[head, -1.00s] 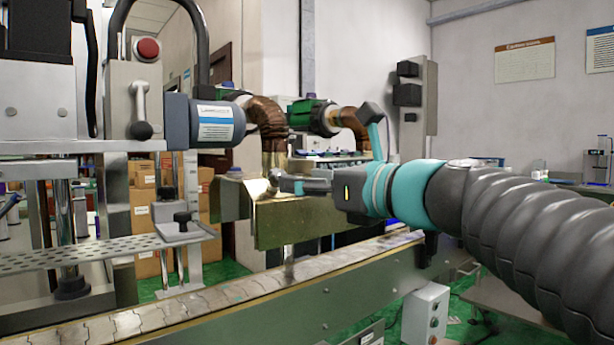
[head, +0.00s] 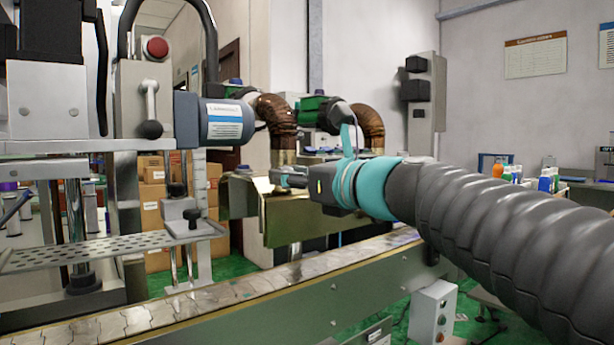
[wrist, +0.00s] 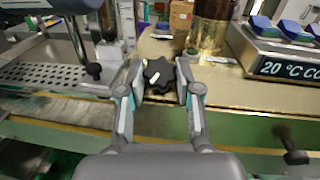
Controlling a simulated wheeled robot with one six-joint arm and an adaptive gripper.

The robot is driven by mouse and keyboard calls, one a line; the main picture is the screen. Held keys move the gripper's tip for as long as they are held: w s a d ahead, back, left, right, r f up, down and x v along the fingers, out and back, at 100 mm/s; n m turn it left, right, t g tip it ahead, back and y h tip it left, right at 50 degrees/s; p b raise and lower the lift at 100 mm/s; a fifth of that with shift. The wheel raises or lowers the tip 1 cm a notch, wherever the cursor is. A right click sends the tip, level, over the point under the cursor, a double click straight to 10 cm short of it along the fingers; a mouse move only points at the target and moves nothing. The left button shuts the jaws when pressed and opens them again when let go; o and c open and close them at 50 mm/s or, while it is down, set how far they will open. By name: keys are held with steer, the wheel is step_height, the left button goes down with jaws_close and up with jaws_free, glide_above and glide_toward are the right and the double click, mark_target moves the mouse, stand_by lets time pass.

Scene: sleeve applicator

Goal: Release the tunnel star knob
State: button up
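The tunnel star knob (wrist: 158,75) is a black lobed knob with a small white mark, on the brass-coloured tunnel top in the wrist view. The fingers of my gripper (wrist: 160,84) stand on its left and right sides and appear to touch it. In the head view my gripper (head: 290,180) reaches from the right to the upper edge of the brass-coloured heat tunnel (head: 310,216). The knob is hard to make out there behind the fingers.
A conveyor (head: 250,290) runs below the tunnel. Brown ducts (head: 277,118) rise behind my gripper. A perforated plate (wrist: 35,73) and a small black knob (wrist: 94,71) lie left in the wrist view.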

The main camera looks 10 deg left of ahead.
steer(key=shift+n, duration=0.3)
jaws_close()
steer(key=shift+w+d+n+g+y, duration=0.15)
steer(key=shift+n+g+y, duration=0.35)
steer(key=shift+n+g, duration=1)
steer(key=shift+w+n+g+p, duration=0.15)
steer(key=shift+n+g+p, duration=0.7)
steer(key=shift+n+g, duration=1.3)
steer(key=shift+n+y, duration=0.3)
steer(key=shift+n, duration=0.05)
steer(key=o, duration=1.1)
jaws_free()
steer(key=d, duration=0.4)
steer(key=s+d+r, duration=0.1)
steer(key=d, duration=0.2)
steer(key=s+d, duration=0.1)
steer(key=d, duration=0.3)
steer(key=shift+s+d+r, duration=0.1)
steer(key=shift+d+r, duration=0.1)
steer(key=shift+d, duration=0.1)
